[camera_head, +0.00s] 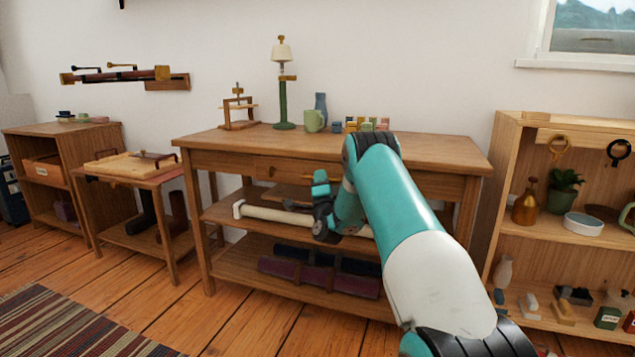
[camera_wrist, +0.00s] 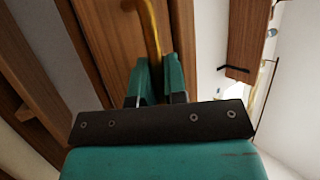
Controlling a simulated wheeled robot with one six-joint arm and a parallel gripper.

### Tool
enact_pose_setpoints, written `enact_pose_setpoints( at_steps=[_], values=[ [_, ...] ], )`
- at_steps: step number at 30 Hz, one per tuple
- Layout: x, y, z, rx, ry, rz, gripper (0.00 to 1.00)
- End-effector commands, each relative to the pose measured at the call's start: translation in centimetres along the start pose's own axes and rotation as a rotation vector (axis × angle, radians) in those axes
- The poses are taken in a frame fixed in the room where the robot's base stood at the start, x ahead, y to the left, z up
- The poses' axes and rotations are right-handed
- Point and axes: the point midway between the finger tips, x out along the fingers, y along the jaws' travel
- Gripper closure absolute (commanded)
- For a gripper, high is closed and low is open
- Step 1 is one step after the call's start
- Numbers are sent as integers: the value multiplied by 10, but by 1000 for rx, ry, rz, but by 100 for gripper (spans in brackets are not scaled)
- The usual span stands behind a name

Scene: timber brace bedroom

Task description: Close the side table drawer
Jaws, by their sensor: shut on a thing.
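The wooden side table (camera_head: 228,144) stands against the wall in the middle of the head view. Its drawer front (camera_head: 290,169) lies under the tabletop, partly hidden by my arm; how far it stands out cannot be told. My gripper (camera_head: 322,178) is in front of the drawer. In the wrist view, the teal fingers of my gripper (camera_wrist: 158,75) are shut on a yellow, brass-like drawer handle (camera_wrist: 151,25). The handle's end between the fingers is partly hidden. Brown wood of the drawer front (camera_wrist: 108,35) shows beside the handle.
A lamp (camera_head: 283,95), a green mug (camera_head: 313,121) and small blocks stand on the tabletop. A white roll (camera_head: 272,213) lies on the shelf below. An open shelf unit (camera_head: 505,180) stands right, a low table (camera_head: 130,167) left.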

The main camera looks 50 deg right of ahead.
Motion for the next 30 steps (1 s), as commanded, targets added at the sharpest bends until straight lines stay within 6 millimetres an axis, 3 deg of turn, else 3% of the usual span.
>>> enact_pose_setpoints(
  at_steps=[4,14,15,23,30],
  values=[
    [11,11,-14,1,3,-2,100],
    [15,14,-20,-3,2,1,100],
    [15,14,-21,-4,3,1,78],
    [14,15,-20,-4,4,1,78],
    [-3,20,-16,-2,3,1,78]
  ],
)
